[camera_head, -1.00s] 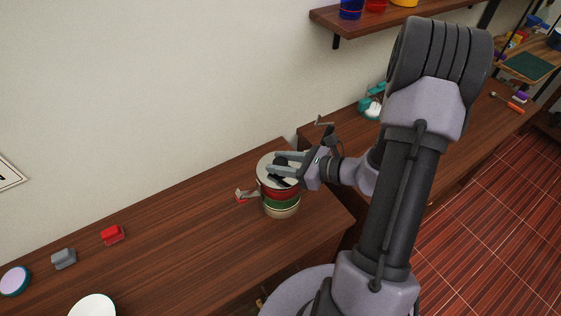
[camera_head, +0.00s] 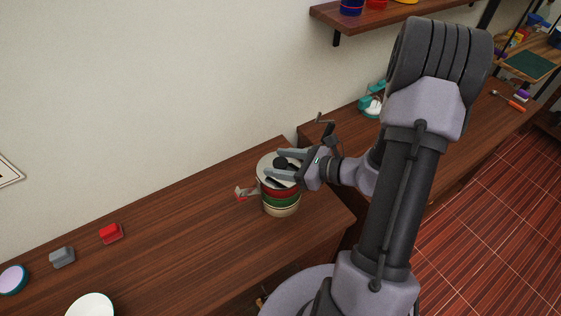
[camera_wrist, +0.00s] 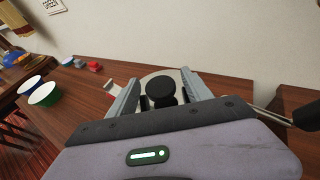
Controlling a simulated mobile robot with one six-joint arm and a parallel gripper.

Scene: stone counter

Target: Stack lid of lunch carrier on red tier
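The lunch carrier stands upright near the counter's right end, with its red tier (camera_head: 283,192) above a green tier (camera_head: 281,201) and a cream bottom. The pale round lid (camera_head: 266,170) rests on top of the stack, over the red tier. Its black knob (camera_wrist: 160,93) shows in the wrist view between my fingers. My gripper (camera_head: 283,162) is open around the knob, with a gap on each side. The wrist view (camera_wrist: 160,90) shows the two fingers spread apart. Part of the lid's far rim is hidden by the fingers.
A red and metal clip-like thing (camera_head: 246,193) is just left of the carrier. A red block (camera_head: 111,233), a grey block (camera_head: 62,257) and bowls (camera_head: 91,306) lie farther left. The wall is close behind. The counter's middle is clear.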

